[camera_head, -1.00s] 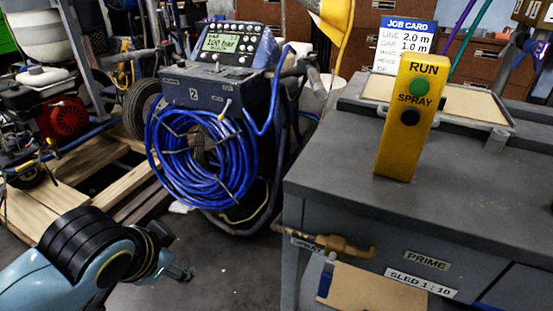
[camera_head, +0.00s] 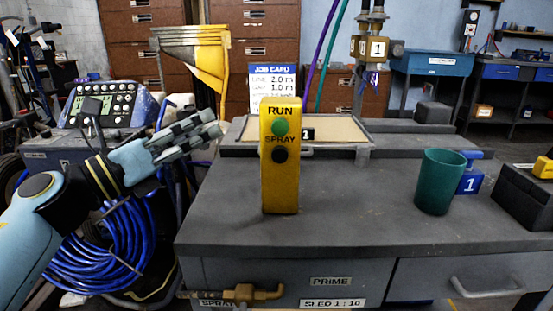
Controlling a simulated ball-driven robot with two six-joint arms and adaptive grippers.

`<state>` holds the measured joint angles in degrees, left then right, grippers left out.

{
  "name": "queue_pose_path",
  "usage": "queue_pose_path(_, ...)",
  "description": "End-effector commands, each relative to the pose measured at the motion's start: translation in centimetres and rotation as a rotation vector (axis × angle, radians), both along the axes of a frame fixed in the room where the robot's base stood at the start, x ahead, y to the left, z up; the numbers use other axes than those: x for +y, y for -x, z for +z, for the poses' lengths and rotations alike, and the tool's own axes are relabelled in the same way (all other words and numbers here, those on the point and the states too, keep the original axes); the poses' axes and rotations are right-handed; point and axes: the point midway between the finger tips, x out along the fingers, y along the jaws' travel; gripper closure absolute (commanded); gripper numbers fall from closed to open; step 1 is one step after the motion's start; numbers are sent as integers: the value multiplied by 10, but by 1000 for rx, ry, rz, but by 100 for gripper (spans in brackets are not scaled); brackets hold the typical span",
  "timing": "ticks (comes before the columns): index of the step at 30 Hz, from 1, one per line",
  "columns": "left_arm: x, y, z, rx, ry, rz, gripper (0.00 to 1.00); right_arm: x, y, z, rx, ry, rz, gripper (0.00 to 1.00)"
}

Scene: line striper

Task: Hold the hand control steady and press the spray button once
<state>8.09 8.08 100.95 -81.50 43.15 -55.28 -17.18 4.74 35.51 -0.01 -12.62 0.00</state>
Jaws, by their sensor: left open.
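The yellow hand control (camera_head: 281,185) stands upright on the dark grey bench top (camera_head: 350,223). It has a green button (camera_head: 280,127) under the word RUN and a black button (camera_head: 279,155) under the word SPRAY. My left gripper (camera_head: 212,133) is open and empty, to the left of the hand control, apart from it and at about the height of its buttons. Its fingers point right, towards the control. My right gripper is not in view.
A green cup (camera_head: 439,181) and a blue block marked 1 (camera_head: 470,177) stand on the bench to the right. A shallow tray (camera_head: 368,154) and a job card (camera_head: 272,90) are behind the control. A blue hose coil (camera_head: 105,250) hangs at lower left.

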Motion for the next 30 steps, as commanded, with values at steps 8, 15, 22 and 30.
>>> queue_pose_path(8,-35,14,-66,-109,-520,-363,38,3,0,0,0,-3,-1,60)
queue_pose_path(15,-37,22,-88,-119,-643,-477,38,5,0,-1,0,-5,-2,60)
queue_pose_path(22,-62,15,-96,-120,-642,-480,38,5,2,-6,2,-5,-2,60)
queue_pose_path(30,-101,3,-111,-119,-642,-479,38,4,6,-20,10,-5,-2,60)
